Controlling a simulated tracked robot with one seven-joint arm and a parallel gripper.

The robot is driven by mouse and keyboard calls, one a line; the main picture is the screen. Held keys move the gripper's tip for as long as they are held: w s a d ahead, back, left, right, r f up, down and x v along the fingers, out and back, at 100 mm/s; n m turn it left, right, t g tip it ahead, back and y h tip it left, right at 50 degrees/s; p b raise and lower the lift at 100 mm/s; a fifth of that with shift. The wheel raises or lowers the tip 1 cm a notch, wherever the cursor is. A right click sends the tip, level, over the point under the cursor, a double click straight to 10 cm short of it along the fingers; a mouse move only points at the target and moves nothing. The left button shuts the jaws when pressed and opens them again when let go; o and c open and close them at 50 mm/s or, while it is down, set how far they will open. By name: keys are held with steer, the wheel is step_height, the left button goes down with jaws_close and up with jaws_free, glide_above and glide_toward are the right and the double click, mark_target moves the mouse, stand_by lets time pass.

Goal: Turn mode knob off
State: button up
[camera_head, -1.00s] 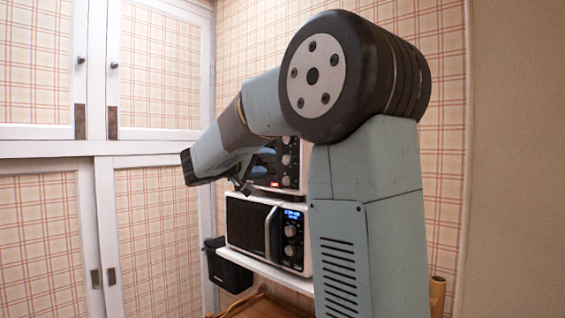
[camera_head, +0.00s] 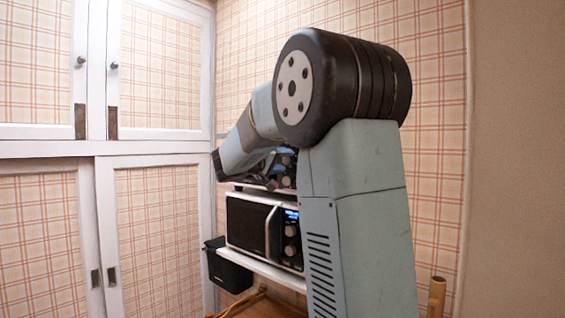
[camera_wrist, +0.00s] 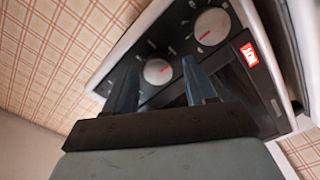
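The upper oven's black control panel (camera_wrist: 183,42) has white-faced round knobs with red pointer marks. One knob (camera_wrist: 157,71) shows between my fingertips in the wrist view; another knob (camera_wrist: 212,26) is up and to the right. I cannot read which is the mode knob. My gripper (camera_wrist: 160,66) is open, one blue finger on each side of the first knob; contact cannot be told. In the head view, my gripper (camera_head: 262,163) is in front of the upper oven (camera_head: 286,176), mostly hidden by my arm.
A white microwave (camera_head: 252,227) with its own knobs stands on a white shelf (camera_head: 265,270) below the oven. A black box (camera_head: 228,264) hangs at the shelf's left. White cabinets (camera_head: 150,160) close off the left side.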

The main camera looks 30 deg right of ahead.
steer(key=c, duration=0.9)
steer(key=shift+c, duration=0.2)
